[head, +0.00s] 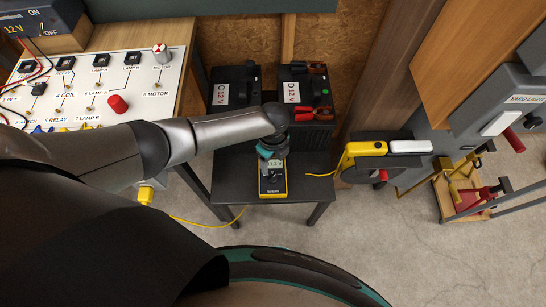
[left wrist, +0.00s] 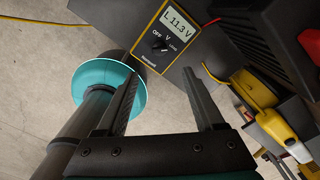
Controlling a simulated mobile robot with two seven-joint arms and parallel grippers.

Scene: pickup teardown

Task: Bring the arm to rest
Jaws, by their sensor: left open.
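My left arm (head: 225,130) reaches in from the left across the head view, over a small dark table. My left gripper (head: 267,150) points down near the top end of a yellow tester (head: 273,185). In the left wrist view the gripper (left wrist: 162,78) shows two spread fingers with nothing between them. The tester (left wrist: 172,42) lies beyond the fingertips, and its display reads "L 11.3 V". I cannot tell whether a finger touches it. My right gripper is not in view.
The dark table (head: 228,178) also bears battery C (head: 225,92) and battery D (head: 292,92) at its back. A white switch panel (head: 135,75) stands at left. A yellow-handled device (head: 365,150) is right of the table. Bare floor (head: 375,235) lies in front.

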